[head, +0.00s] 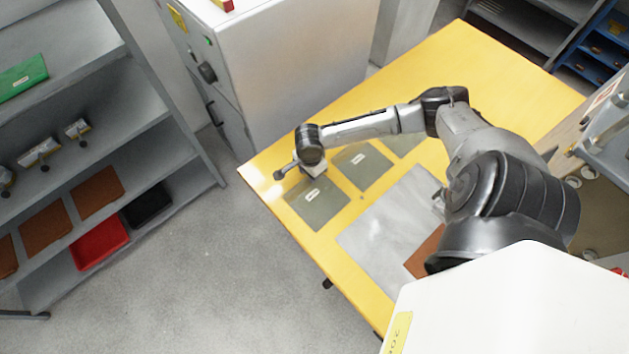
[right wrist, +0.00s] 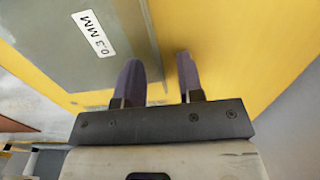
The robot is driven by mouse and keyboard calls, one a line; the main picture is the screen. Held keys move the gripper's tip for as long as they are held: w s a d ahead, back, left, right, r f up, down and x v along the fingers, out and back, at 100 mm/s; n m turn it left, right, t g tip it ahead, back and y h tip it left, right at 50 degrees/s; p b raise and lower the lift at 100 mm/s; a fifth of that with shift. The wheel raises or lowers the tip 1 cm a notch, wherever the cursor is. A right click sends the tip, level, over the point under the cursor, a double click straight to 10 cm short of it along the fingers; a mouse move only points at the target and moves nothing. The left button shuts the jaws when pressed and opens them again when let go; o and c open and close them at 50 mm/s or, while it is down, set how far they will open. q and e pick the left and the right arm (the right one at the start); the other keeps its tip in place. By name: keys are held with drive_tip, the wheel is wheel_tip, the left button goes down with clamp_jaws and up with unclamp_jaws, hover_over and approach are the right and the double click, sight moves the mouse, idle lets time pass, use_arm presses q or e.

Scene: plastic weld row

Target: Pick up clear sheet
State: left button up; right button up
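Several grey-green, see-through-looking sheets with white labels lie flat in a row on the yellow table (head: 455,75). The nearest sheet (head: 322,212) is at the table's left end, a second sheet (head: 362,167) lies behind it, and a third is partly hidden by my right arm. My right gripper (head: 282,173) is by the nearest sheet's upper-left corner. In the right wrist view, my right gripper (right wrist: 158,78) is open and empty, its fingers apart beside the edge of a sheet (right wrist: 60,50) labelled "0.3 MM". My left gripper is not seen.
A larger pale grey sheet (head: 385,230) and a brown piece (head: 427,252) lie nearer on the table. A white cabinet (head: 285,60) stands close behind the table's left end. A grey shelf unit (head: 75,55) with parts and a red tray (head: 98,244) is across the open floor.

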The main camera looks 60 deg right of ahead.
drive_tip(key=shift+f, duration=0.1)
drive_tip(key=shift+c, duration=0.2)
clamp_jaws()
idle(0.4)
